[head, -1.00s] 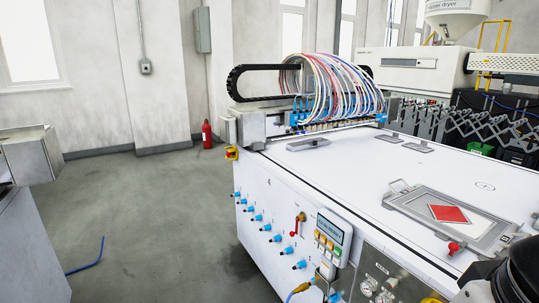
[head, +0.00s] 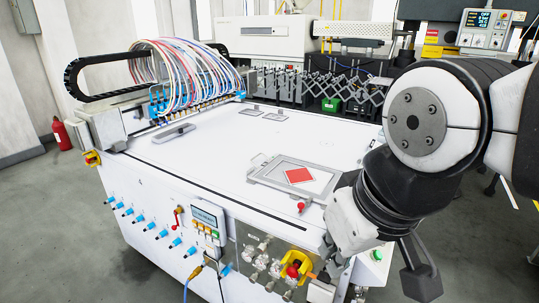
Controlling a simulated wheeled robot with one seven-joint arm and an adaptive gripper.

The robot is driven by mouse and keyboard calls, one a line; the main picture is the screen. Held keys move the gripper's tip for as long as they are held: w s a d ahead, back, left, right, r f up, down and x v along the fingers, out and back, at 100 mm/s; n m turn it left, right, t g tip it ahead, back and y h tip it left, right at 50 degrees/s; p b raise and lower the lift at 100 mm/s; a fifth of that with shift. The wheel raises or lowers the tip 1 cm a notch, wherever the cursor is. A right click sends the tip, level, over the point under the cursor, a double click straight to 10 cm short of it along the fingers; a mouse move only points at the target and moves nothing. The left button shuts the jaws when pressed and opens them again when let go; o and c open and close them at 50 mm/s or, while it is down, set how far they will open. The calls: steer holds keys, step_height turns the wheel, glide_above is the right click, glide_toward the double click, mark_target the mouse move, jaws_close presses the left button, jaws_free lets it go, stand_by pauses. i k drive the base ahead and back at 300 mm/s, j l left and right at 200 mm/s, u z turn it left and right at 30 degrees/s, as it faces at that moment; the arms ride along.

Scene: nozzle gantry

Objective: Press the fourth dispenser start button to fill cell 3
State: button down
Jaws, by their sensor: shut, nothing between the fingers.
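The machine's front carries a control panel (head: 208,222) with a small display and several coloured buttons below it. Several blue knobs (head: 150,226) run in a slanting row along the same face. Their markings are too small to read, so I cannot tell which control is the fourth dispenser start. My gripper (head: 333,272) points down at the right end of the front, to the right of the panel and apart from it. It is shut and empty, its tips small and dark. A framed tray (head: 262,180) with a red square (head: 299,175) lies on the white top.
A yellow-ringed red stop button (head: 294,270) and gauges (head: 262,262) sit on the front near my gripper. A red lever (head: 178,217) sticks out left of the panel. A nozzle gantry (head: 180,112) with hoses spans the far left.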

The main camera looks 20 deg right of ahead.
mark_target(378, 255)
steer(key=z, duration=1.1)
steer(key=u, duration=0.2)
steer(key=i+l+u, duration=0.2)
steer(key=i+l, duration=0.1)
